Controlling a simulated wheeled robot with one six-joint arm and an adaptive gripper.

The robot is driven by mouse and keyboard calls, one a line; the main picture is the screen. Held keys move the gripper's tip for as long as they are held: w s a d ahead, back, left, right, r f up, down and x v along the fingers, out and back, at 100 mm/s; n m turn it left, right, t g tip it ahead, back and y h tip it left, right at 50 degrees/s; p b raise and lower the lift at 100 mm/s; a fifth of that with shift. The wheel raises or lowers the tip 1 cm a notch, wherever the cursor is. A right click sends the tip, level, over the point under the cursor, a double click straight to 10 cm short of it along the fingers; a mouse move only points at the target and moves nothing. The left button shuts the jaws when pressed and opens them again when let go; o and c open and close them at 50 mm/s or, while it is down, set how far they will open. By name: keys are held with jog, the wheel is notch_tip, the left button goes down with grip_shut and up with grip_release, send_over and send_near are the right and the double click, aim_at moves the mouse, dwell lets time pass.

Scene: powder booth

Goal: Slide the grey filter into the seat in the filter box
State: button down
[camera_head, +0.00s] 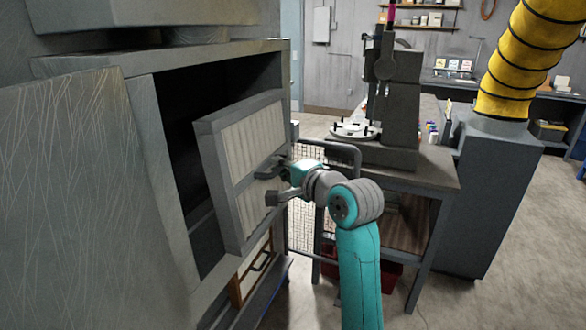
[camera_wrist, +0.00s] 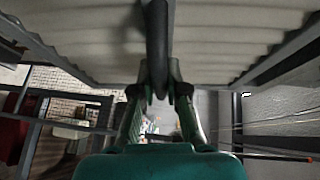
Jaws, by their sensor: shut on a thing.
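The grey filter (camera_head: 247,154) has a grey frame around pale pleats and stands tilted in front of the filter box's opening. My gripper (camera_head: 277,172) is on the filter's outer face, shut on its handle. In the wrist view my gripper (camera_wrist: 160,92) is shut on a dark bar (camera_wrist: 157,45) that crosses the pleated face of the filter (camera_wrist: 100,40). The filter box (camera_head: 142,100) is a grey cabinet with a dark opening behind the filter. The filter's left part overlaps the opening. The seat inside is hidden in shadow and behind the filter.
The box's open grey door (camera_head: 70,200) stands at the left. A bench (camera_head: 440,172) with a grey machine (camera_head: 395,100) is right of my arm, with a wire mesh guard (camera_head: 303,222) beside it. A yellow duct (camera_head: 520,55) rises behind. Floor is clear at lower right.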

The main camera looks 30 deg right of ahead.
aim_at(262, 166)
jog(key=w+a, duration=0.3)
jog(key=shift+w+a, duration=0.3)
jog(key=shift+a, duration=0.1)
jog(key=w+a, duration=0.8)
jog(key=w, duration=0.3)
jog(key=shift+f, duration=0.2)
jog(key=shift+w+a, duration=0.1)
dwell(1.2)
dwell(0.6)
dwell(1.0)
jog(key=shift+f, duration=0.25)
jog(key=shift+f, duration=1.2)
